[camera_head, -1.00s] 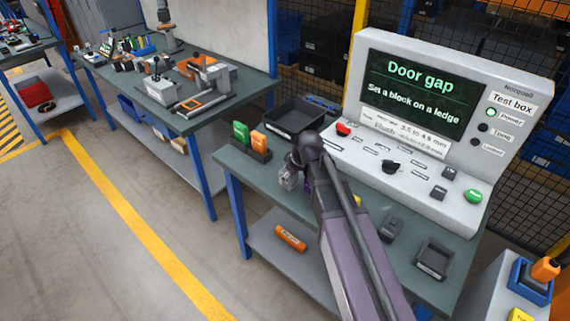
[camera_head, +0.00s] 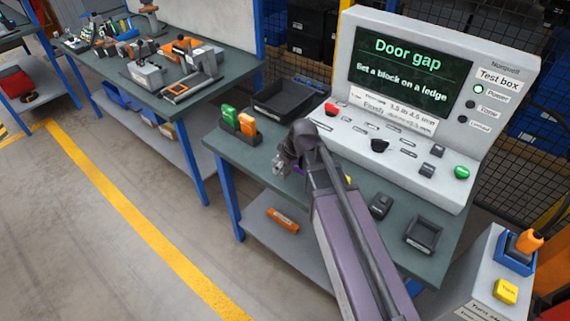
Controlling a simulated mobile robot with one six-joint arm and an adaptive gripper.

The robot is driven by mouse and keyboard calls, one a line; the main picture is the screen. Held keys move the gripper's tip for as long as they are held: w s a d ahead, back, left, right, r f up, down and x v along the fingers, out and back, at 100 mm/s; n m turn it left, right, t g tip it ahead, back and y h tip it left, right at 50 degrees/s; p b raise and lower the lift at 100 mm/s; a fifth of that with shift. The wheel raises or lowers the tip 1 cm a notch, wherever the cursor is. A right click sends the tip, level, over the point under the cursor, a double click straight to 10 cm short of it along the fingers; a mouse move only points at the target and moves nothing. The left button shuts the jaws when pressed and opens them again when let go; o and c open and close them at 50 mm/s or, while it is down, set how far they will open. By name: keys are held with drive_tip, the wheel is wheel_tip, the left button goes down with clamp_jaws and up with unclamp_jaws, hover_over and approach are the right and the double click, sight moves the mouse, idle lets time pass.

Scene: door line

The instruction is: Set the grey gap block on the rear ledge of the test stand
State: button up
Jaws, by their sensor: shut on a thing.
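My gripper (camera_head: 281,166) is over the near left part of the test box table, at the end of my purple arm. Its fingers are small and partly hidden by the wrist; they are shut on a small grey piece, which I take as the grey gap block, though its outline is hard to make out. A green block (camera_head: 229,115) and an orange block (camera_head: 247,125) stand in a dark holder (camera_head: 235,133) just left of and beyond my gripper. No test stand ledge is clearly told apart; a grey and orange fixture (camera_head: 190,75) stands on the left table.
The test box (camera_head: 430,85) stands at the table's back; its screen reads "Door gap". An empty dark tray (camera_head: 287,97), a dark device (camera_head: 380,205) and a small tray (camera_head: 423,235) lie on the table (camera_head: 330,225). Left of a yellow line (camera_head: 130,210) the floor is clear.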

drive_tip(key=shift+r, duration=0.15)
wheel_tip(320, 180, up, 16)
drive_tip(key=p, duration=1.6)
drive_tip(key=shift+r+p, duration=0.2)
drive_tip(key=shift+p, duration=0.15)
drive_tip(key=shift+s+f, duration=0.1)
